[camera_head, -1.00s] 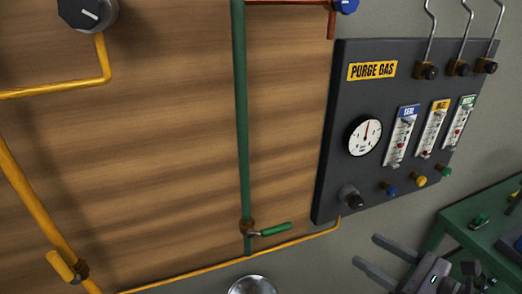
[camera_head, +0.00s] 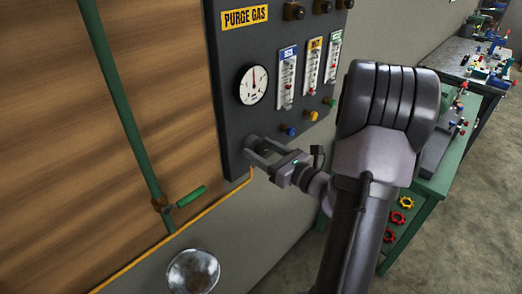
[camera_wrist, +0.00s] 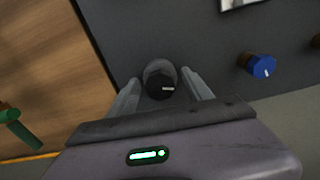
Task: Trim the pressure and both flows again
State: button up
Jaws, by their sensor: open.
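The dark purge gas panel (camera_head: 232,60) hangs on the wall. Its round white gauge (camera_head: 252,85) has a needle pointing roughly up. Three flow tubes stand to the right of it: blue-labelled (camera_head: 287,79), yellow-labelled (camera_head: 313,60) and green-labelled (camera_head: 334,57). Below them are a blue knob (camera_head: 289,130), a yellow knob (camera_head: 312,115) and a green knob (camera_head: 331,102). My gripper (camera_head: 252,148) is open at the panel's lower left. In the wrist view the black knob (camera_wrist: 160,82) sits between its fingers, with gaps on both sides. The blue knob (camera_wrist: 262,67) is to the right.
A green pipe (camera_head: 125,110) with a green-handled valve (camera_head: 188,197) runs down the wooden wall to the left. A yellow pipe (camera_head: 200,215) runs below the panel. A green bench (camera_head: 455,140) stands at the right. A metal bowl-like object (camera_head: 193,271) is at the bottom.

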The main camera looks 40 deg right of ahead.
jog(key=shift+w, duration=0.1)
grip_shut()
jog(key=shift+f+n+b, duration=0.1)
jog(key=shift+n+b, duration=0.2)
jog(key=shift+b, duration=0.2)
jog(key=shift+f+n+b, duration=0.1)
jog(key=shift+n+b, duration=0.6)
jog(key=shift+b, duration=0.1)
jog(key=n+b, duration=0.3)
jog(key=shift+b, duration=0.4)
jog(key=n+b, duration=0.3)
jog(key=b, duration=0.1)
jog(key=shift+n, duration=0.3)
jog(key=shift+r, duration=0.2)
